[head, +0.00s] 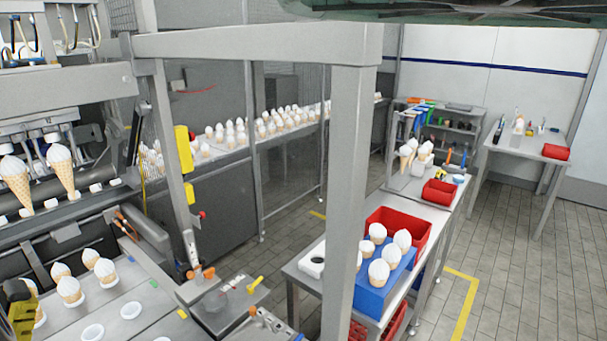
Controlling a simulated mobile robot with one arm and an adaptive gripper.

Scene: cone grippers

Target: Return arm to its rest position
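My arm and gripper cannot be made out in the head view, so whether the gripper is open or shut is not shown. A machine (62,84) at the left holds two upright cones with white tops, one cone (16,183) beside the other (61,168). Below it, several more white-topped cones (69,289) stand in white rings on a grey work surface (150,299).
A grey frame post (349,190) stands close in the middle. Behind it, a table bears a blue block (377,297) with several cones and a red bin (428,226). A conveyor of cones (265,130) runs behind mesh. Tiled floor (520,270) at the right is clear.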

